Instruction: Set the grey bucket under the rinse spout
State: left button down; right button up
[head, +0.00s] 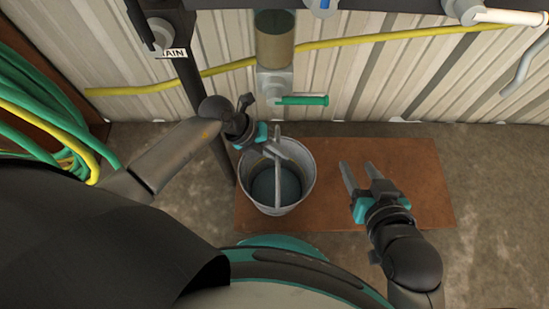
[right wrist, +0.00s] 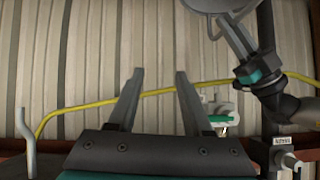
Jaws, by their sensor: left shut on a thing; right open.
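The grey bucket (head: 304,180) is upright near the wall, over the left part of a brown board (head: 405,190). Its inside looks dark and bluish. My left gripper (head: 272,152) is at the bucket's top, shut on its handle. I cannot tell whether the bucket touches the board. A grey fitting with a green lever (head: 302,99) is on the wall just beyond the bucket; I can read no rinse label. My right gripper (head: 358,182) is open and empty, right of the bucket. In the right wrist view its fingers (right wrist: 153,100) are apart with nothing between.
A drain-labelled valve (head: 165,45) is on a dark post at left. A blue tap (head: 322,6) and a white-handled tap (head: 500,15) are higher on the wall. A yellow hose (head: 370,39) runs along it. Coiled green hoses (head: 40,115) hang left.

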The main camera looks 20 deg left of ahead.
pick_arm(q)
jog(key=shift+w+a, duration=0.1)
jog(key=shift+a, duration=0.3)
pick_arm(e)
jog(key=shift+w+a+r+t, duration=0.1)
jog(key=shift+a+t, duration=0.2)
jog(key=shift+a, duration=0.05)
pick_arm(q)
jog(key=shift+f+b, duration=1.55)
jog(key=shift+f, duration=0.1)
pick_arm(e)
jog(key=shift+s+a+r+m+t+y, duration=0.25)
jog(key=shift+a+r+t+y, duration=0.55)
jog(key=shift+t, duration=0.5)
jog(key=shift+s+a+r+m+t+y, duration=0.2)
jog(key=shift+a+r+t+y, duration=0.3)
jog(key=shift+a+r+t, duration=0.6)
jog(key=shift+d+f, duration=0.15)
jog(key=shift+f, duration=0.25)
pick_arm(q)
jog(key=c, duration=1.3)
grip_release()
jog(key=shift+f, duration=0.15)
jog(key=o, duration=0.4)
